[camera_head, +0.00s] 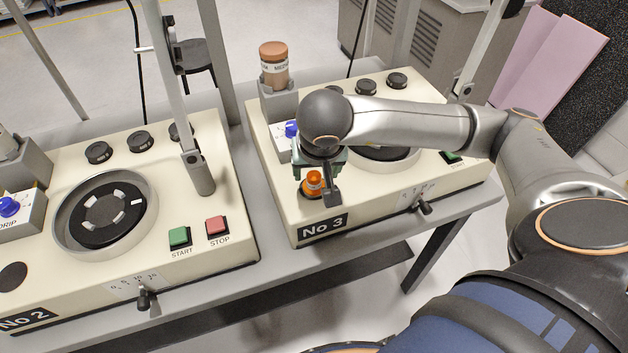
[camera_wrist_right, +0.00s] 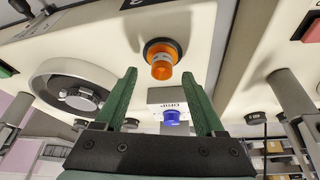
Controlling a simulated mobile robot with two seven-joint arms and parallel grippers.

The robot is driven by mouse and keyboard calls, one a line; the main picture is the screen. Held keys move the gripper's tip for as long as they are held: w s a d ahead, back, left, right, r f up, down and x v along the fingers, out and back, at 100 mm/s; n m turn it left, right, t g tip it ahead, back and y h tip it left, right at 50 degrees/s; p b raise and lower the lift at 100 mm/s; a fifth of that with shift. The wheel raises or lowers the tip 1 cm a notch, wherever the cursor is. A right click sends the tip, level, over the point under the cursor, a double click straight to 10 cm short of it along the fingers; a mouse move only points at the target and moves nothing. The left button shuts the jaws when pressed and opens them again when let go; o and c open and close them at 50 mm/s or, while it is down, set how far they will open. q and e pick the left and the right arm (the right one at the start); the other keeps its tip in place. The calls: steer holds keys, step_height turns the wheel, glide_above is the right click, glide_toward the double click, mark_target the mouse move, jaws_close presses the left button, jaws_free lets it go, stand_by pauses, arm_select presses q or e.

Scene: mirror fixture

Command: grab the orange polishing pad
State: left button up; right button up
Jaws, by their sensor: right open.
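The orange polishing pad (camera_head: 314,183) is a small orange cylinder with a pale label band. It sits in a dark round seat at the front left corner of the machine marked No 3 (camera_head: 283,208). The pad also shows in the right wrist view (camera_wrist_right: 162,68), ahead of the fingers and roughly midway between them. My right gripper (camera_head: 322,172) is over the pad in the head view, partly hiding it. Its green fingers (camera_wrist_right: 160,75) are spread wide with nothing held between them. I cannot tell whether a finger touches the pad. My left gripper is not in view.
A blue knob on the DRIP block (camera_wrist_right: 172,117) is close to the fingers. Machine No 2 (camera_head: 225,190), with a slanted grey post (camera_head: 181,110), is to the left across a narrow gap.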

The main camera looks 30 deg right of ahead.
mark_target(314, 177)
steer(key=shift+x, duration=1.9)
steer(key=shift+w+r, duration=0.1)
steer(key=shift+w, duration=0.1)
jaws_close()
